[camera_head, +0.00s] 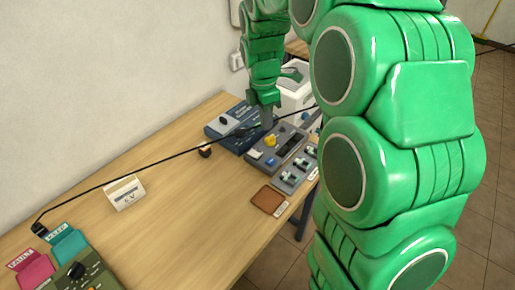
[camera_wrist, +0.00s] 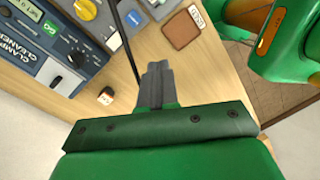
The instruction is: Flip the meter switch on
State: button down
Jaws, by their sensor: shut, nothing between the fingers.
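Which part is the meter switch is not labelled clearly enough to tell. A grey panel (camera_head: 262,158) with a yellow knob, a blue button and a white button stands on the table; its yellow knob (camera_wrist: 85,9) shows in the wrist view. A smaller panel with several toggle switches (camera_head: 295,170) adjoins it on the right. A blue device (camera_head: 226,128) with a black knob stands behind and to the left, also in the wrist view (camera_wrist: 30,62). My gripper (camera_head: 267,122) is shut and empty above the back of these panels; its closed fingers (camera_wrist: 157,68) point over bare table.
A black cable (camera_head: 130,182) runs across the table and past the fingers. A brown pad (camera_head: 267,199) lies in front of the panels. A white sign (camera_head: 125,192), teal and pink cards and a green device (camera_head: 85,275) stand left.

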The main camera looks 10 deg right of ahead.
aim_at(258, 154)
jog(key=w+a+f+n, duration=0.3)
jog(key=w+f+n, duration=0.2)
jog(key=w, duration=0.3)
jog(key=shift+w+n, duration=0.25)
jog(key=shift+n, duration=0.15)
jog(key=f, duration=0.4)
jog(key=d+f, duration=0.1)
jog(key=f, duration=0.3)
jog(key=s+f, duration=0.1)
jog(key=f, duration=0.3)
jog(key=shift+s+d+f, duration=0.1)
jog(key=shift+d+f, duration=0.05)
jog(key=shift+f, duration=0.75)
jog(key=shift+d+f+t, duration=0.1)
jog(key=shift+f+t, duration=0.05)
jog(key=shift+t, duration=0.15)
jog(key=shift+w+a+r, duration=0.25)
jog(key=shift+w+a, duration=0.25)
